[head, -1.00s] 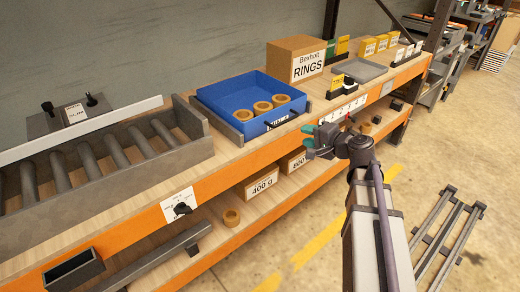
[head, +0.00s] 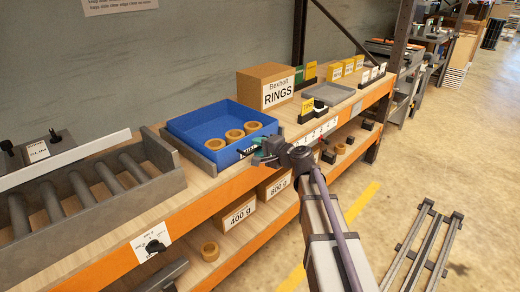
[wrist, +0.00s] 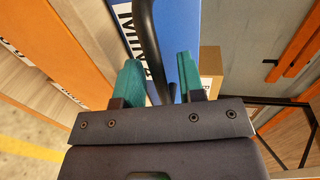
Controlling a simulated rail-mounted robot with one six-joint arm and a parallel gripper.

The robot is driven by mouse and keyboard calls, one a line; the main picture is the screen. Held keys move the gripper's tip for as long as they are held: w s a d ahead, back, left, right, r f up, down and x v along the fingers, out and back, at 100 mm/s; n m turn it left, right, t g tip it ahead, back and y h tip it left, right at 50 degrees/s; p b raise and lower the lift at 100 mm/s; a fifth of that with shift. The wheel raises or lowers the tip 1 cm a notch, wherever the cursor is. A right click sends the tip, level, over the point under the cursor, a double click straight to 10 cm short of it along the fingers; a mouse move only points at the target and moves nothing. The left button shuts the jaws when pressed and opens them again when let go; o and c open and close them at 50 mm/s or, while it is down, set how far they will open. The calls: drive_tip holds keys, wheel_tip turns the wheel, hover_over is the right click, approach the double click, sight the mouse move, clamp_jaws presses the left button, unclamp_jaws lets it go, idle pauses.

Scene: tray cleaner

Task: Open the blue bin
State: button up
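The blue bin (head: 192,122) sits on the upper shelf in a low grey frame, with three tan rings (head: 234,135) in it. My gripper (head: 257,152) is at the bin's front face, by its label and dark handle. In the wrist view the teal fingers (wrist: 158,82) stand apart, so it is open. The black handle (wrist: 148,40) runs between them, nearer the left finger, in front of the bin's blue face (wrist: 184,30). I cannot tell whether a finger touches the handle.
A RINGS carton (head: 266,90) stands behind the bin, and a grey tray (head: 328,94) lies to its right. A roller conveyor (head: 90,190) is on the left. The lower shelf holds labelled cartons (head: 240,214) and a loose ring (head: 210,251). The floor in front is mostly clear.

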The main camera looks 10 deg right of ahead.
clamp_jaws()
drive_tip(key=shift+s, duration=0.1)
idle(0.4)
